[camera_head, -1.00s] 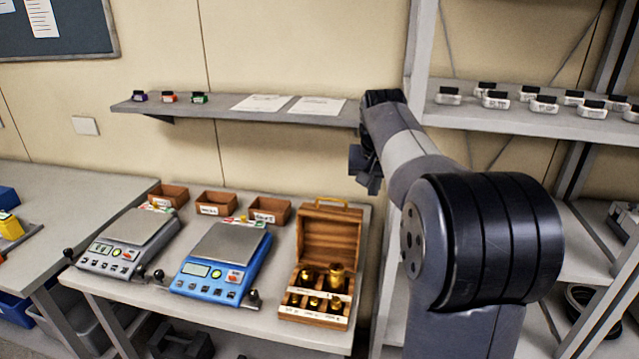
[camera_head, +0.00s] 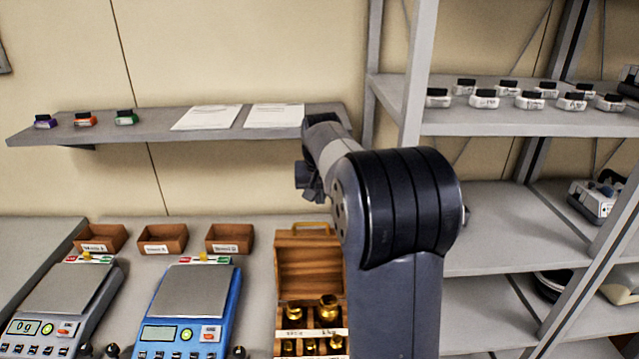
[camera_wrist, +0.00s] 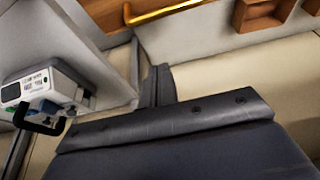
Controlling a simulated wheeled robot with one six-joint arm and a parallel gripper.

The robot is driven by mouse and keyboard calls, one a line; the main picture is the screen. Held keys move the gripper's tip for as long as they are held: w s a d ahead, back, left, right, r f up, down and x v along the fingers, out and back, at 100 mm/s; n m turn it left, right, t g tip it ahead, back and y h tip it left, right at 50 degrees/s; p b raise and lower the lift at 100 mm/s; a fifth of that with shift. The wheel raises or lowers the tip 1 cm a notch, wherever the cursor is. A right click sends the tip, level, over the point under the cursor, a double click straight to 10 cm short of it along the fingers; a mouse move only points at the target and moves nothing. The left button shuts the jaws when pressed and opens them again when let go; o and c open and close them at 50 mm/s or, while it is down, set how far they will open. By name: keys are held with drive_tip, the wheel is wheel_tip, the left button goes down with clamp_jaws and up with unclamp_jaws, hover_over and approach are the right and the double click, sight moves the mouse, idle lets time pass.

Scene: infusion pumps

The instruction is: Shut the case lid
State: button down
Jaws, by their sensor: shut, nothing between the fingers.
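The wooden case (camera_head: 312,335) stands on the table with brass weights in its compartments. Its lid (camera_head: 308,265) stands open and upright at the back, with a brass handle (camera_head: 310,227) on its top edge. The handle also shows at the top of the wrist view (camera_wrist: 165,11). My gripper (camera_head: 308,184) is above the lid, in front of the wall shelf's right end, apart from the lid and empty. Its closed fingers show in the wrist view (camera_wrist: 157,82). My arm hides the case's right edge.
A blue scale (camera_head: 190,305) and a grey scale (camera_head: 65,300) stand left of the case, with brown bins (camera_head: 162,239) behind. The wall shelf (camera_head: 180,125) holds papers and small bottles. A rack (camera_head: 500,220) stands to the right.

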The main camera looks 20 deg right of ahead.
sight(321, 232)
drive_tip(key=shift+s+a+f+p, duration=0.3)
drive_tip(key=shift+s+f, duration=0.4)
drive_tip(key=shift+f, duration=0.05)
drive_tip(key=shift+s+a+f+p, duration=0.25)
drive_tip(key=shift+s+a+f, duration=0.05)
drive_tip(key=shift+s+f, duration=0.4)
drive_tip(key=shift+f, duration=0.1)
drive_tip(key=shift+b, duration=0.35)
